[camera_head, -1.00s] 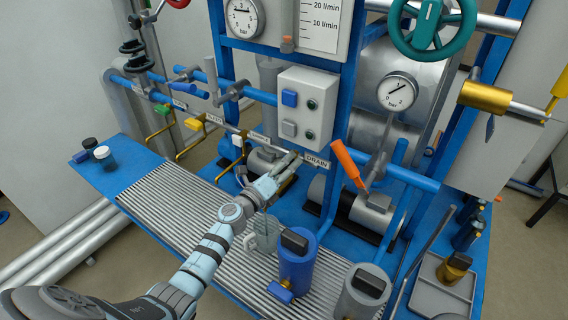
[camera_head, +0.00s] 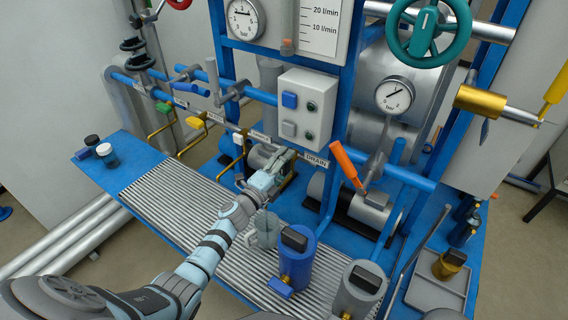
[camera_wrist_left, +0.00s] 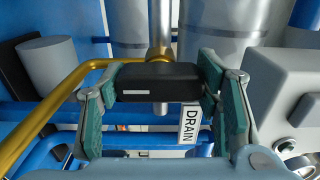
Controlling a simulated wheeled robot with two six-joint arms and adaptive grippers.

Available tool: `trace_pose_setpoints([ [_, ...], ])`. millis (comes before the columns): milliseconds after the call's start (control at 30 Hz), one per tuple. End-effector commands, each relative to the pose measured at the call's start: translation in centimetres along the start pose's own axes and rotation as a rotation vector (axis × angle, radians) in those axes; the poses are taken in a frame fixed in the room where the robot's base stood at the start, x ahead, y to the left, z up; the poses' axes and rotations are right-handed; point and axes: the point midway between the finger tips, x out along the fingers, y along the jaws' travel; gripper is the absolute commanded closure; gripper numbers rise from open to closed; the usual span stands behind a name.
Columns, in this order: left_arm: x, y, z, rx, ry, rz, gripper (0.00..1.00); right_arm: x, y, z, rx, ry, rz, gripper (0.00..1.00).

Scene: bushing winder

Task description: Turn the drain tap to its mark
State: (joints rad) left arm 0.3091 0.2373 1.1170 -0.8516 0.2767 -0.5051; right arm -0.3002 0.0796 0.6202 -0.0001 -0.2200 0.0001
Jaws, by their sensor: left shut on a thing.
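The drain tap's black handle (camera_wrist_left: 158,82), with a short white line on its face, lies level across the middle of the left wrist view. My left gripper (camera_wrist_left: 160,90) is shut on it, with a green finger at each end of the handle. A bent brass pipe (camera_wrist_left: 48,108) runs off to the left behind it. The DRAIN label (camera_wrist_left: 189,124) hangs just below the handle's right end; it also shows in the head view (camera_head: 316,161). In the head view my left gripper (camera_head: 284,163) mostly hides the tap. My right gripper is not in view.
A grey control box (camera_head: 306,108) stands just above the tap. An orange lever (camera_head: 347,163) is to the right. A ribbed grating (camera_head: 195,205) lies below my arm.

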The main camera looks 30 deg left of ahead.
Motion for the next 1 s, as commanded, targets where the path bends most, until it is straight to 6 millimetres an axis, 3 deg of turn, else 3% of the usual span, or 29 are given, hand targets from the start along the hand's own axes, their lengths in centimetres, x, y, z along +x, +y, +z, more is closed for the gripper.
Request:
trace_pose_setpoints([
  [467,-0.03,0.12,0.01,-0.016,-0.001,0.002,0.70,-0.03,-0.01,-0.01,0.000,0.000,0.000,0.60],
  [500,-0.03,0.12,0.00,-0.016,-0.001,0.002,0.36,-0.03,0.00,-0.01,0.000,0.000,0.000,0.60],
  [600,-0.02,0.09,0.00,-0.015,0.000,0.002,0.22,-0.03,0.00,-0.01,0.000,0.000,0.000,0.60],
  [900,-0.09,0.05,0.00,-0.013,0.000,0.001,0.22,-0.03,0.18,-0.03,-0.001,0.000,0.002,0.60],
  [1000,-0.99,0.12,0.05,-0.011,0.000,0.001,0.22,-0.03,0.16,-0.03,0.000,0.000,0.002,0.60],
])
